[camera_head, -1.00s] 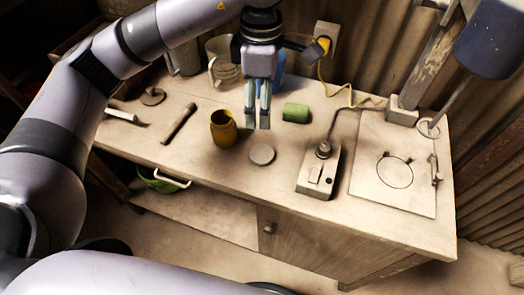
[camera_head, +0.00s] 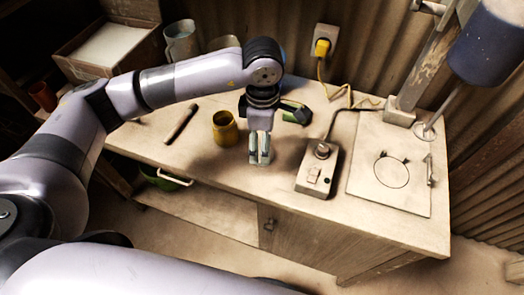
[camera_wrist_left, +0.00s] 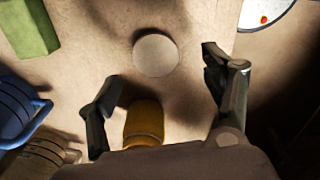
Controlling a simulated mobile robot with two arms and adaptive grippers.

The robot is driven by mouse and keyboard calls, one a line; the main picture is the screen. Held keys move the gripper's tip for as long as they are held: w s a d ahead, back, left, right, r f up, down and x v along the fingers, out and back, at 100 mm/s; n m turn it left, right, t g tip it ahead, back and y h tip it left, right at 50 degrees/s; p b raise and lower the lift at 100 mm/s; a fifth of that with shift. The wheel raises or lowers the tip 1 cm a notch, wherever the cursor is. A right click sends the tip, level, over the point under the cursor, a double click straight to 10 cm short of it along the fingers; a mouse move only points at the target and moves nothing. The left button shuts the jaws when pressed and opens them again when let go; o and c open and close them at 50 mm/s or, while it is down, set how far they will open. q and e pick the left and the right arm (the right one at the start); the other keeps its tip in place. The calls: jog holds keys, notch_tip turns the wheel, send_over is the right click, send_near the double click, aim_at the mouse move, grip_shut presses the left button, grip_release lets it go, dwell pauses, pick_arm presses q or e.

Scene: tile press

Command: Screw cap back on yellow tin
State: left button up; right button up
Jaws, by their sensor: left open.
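The yellow tin (camera_head: 225,133) stands upright and open on the workbench, just left of my left gripper. It also shows in the left wrist view (camera_wrist_left: 143,124), partly hidden by the gripper body. The flat round grey cap (camera_wrist_left: 154,55) lies on the bench apart from the tin. In the head view the gripper hides it. My left gripper (camera_head: 260,162) points down low over the cap, its fingers open and empty. In the left wrist view the fingers (camera_wrist_left: 160,68) stand wide apart, with the cap near the gap between their tips. My right gripper is not in view.
A green block (camera_wrist_left: 28,24) lies beyond the cap. A blue mug (camera_wrist_left: 14,108) and a ribbed mug (camera_wrist_left: 38,158) stand nearby. A grey switch box (camera_head: 318,168) is right of the gripper. A wooden stick (camera_head: 181,122) lies left of the tin. The bench's front edge is close.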

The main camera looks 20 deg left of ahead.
aim_at(272, 154)
pick_arm(q)
jog(key=shift+w+f+p, duration=0.1)
jog(key=shift+f+p, duration=0.2)
jog(key=shift+f, duration=0.1)
jog(key=f, duration=0.2)
jog(key=f+p, duration=0.1)
jog(key=shift+w+d+f, duration=0.15)
jog(key=shift+w+f, duration=0.1)
jog(key=shift+f, duration=0.45)
jog(key=shift+c, duration=0.5)
jog(key=c, duration=0.7)
